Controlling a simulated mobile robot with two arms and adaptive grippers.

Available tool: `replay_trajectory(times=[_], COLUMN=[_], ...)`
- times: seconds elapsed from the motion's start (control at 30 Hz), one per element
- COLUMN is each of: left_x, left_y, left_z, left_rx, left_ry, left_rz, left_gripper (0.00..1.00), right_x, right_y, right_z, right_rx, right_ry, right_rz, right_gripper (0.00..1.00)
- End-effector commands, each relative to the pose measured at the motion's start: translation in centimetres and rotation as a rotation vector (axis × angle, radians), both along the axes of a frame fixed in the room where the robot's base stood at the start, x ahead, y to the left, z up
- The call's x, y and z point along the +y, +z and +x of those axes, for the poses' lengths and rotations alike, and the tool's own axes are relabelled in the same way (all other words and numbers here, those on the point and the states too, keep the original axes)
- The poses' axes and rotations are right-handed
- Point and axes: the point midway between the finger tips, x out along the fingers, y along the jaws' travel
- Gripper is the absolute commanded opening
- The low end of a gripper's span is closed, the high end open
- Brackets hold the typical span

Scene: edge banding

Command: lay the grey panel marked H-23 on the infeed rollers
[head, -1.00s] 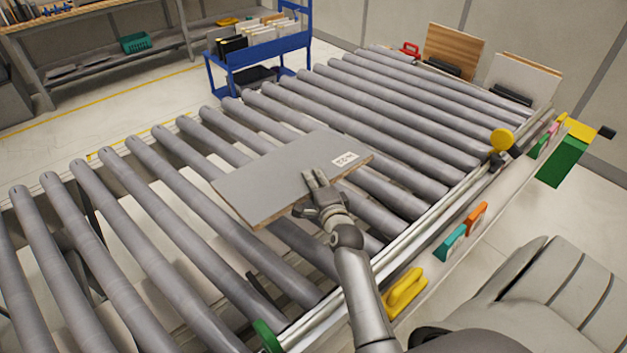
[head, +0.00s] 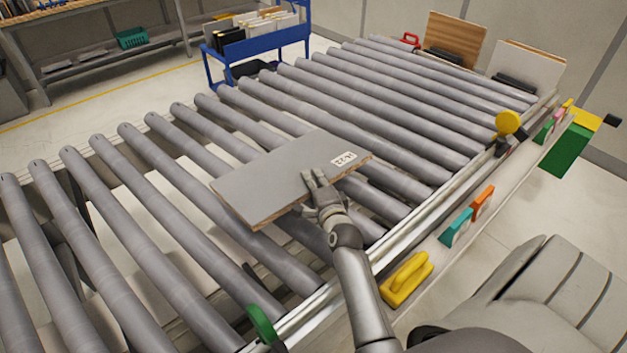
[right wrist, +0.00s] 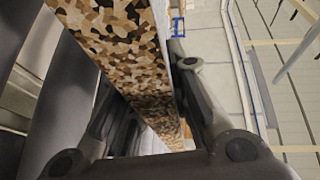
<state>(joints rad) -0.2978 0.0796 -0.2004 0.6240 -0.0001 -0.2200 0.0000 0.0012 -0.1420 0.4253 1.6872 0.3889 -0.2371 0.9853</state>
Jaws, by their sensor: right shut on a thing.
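The grey panel (head: 275,182) with a white label (head: 343,158) is over the middle of the infeed rollers (head: 215,215), near their right-hand rail. The label print is small and appears to read H-23. My right gripper (head: 316,188) is shut on the panel's near edge. In the right wrist view the panel's speckled chipboard edge (right wrist: 118,45) runs between the two fingers of the gripper (right wrist: 165,100). The panel looks roughly flat, but I cannot tell whether it touches the rollers. My left gripper is not in view.
Yellow (head: 406,280), teal (head: 456,228) and orange (head: 482,203) handled blocks stand along the near ledge. A yellow round knob (head: 508,123) stands farther along the rail. A blue cart (head: 255,48) stands behind the rollers. Rollers left of the panel are bare.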

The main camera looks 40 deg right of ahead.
Motion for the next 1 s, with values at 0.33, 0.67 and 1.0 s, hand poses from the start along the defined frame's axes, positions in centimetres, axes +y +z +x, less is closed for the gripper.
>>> replay_trajectory(times=[0.33, 0.67, 1.0], left_x=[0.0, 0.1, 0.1], left_y=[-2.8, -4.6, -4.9], left_z=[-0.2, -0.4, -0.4], left_rx=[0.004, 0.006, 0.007], left_ry=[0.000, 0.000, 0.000], left_rz=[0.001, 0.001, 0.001], left_gripper=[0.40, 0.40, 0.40], right_x=[-0.1, -0.1, -0.1], right_y=[-2.6, -5.0, -5.5], right_z=[0.2, 0.2, 0.2], right_rx=[-0.014, -0.015, -0.013], right_ry=[-0.003, -0.002, -0.002], right_rz=[-0.002, -0.003, -0.001], right_gripper=[0.00, 0.00, 0.00])
